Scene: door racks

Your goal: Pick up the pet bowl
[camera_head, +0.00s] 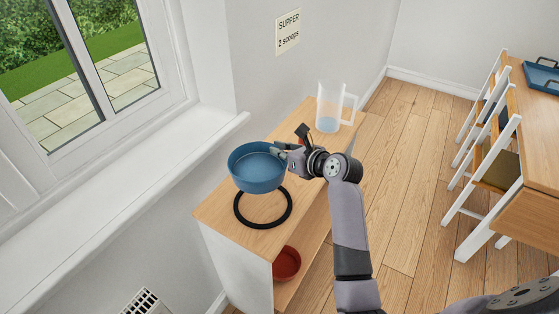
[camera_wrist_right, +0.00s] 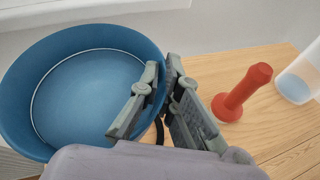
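The blue pet bowl (camera_head: 257,172) is held above a black ring (camera_head: 240,214) on the wooden top of a small cabinet. It looks upright or nearly so, with a gap under it. My right gripper (camera_head: 279,151) is at the right side of the bowl's rim. In the right wrist view the bowl (camera_wrist_right: 85,95) fills the left side, and the fingers of the gripper (camera_wrist_right: 158,100) sit on either side of its rim, shut on it. My left gripper is not in view.
A clear jug (camera_head: 329,108) stands at the cabinet's far end. A red peg-shaped object (camera_wrist_right: 240,92) stands near the gripper. A red bowl (camera_head: 287,263) is on the lower shelf. The window sill (camera_head: 120,200) runs along the left; floor is open right.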

